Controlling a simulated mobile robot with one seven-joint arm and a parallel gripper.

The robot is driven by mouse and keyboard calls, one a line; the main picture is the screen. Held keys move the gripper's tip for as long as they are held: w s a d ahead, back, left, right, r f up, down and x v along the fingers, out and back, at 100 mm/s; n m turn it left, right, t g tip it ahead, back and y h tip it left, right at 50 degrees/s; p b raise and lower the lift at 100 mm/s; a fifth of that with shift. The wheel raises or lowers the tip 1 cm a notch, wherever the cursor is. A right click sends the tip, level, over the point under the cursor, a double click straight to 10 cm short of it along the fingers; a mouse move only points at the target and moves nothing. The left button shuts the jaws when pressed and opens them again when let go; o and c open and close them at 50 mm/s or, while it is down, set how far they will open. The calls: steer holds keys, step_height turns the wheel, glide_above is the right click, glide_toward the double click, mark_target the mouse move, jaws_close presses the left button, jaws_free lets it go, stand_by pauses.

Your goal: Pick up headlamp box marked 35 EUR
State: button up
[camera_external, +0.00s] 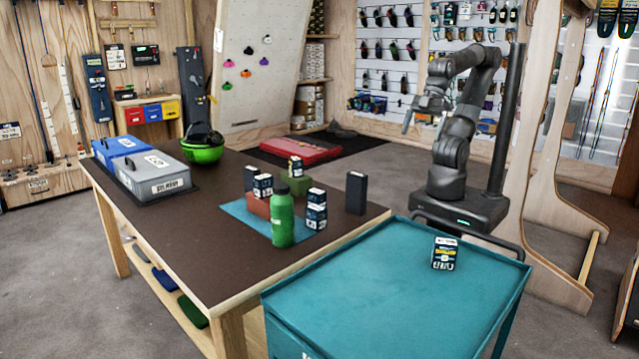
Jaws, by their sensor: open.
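Several small dark-blue and white boxes that look like headlamp boxes are in view; their prices are too small to read, so I cannot tell which is marked 35 EUR. One box (445,253) stands alone on the teal cart top. Another box (263,186) sits on a red-brown block, and one (296,166) sits on a green block. An upper box (317,196) is stacked on a lower box (316,216) at the blue mat's right side. My gripper (408,120) is open and empty, raised above and behind the cart, apart from all boxes.
A green bottle (282,219) stands in front of the boxes on the blue mat (237,210). A dark upright block (356,193) stands to their right. Grey (155,178) and blue cases and a green helmet (203,152) occupy the table's far left. Most of the teal cart (350,290) is clear.

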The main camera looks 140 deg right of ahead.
steer(key=shift+s+a+f, duration=0.1)
steer(key=shift+s+f, duration=0.1)
steer(key=shift+s, duration=0.05)
steer(key=c, duration=0.5)
steer(key=shift+w, duration=0.1)
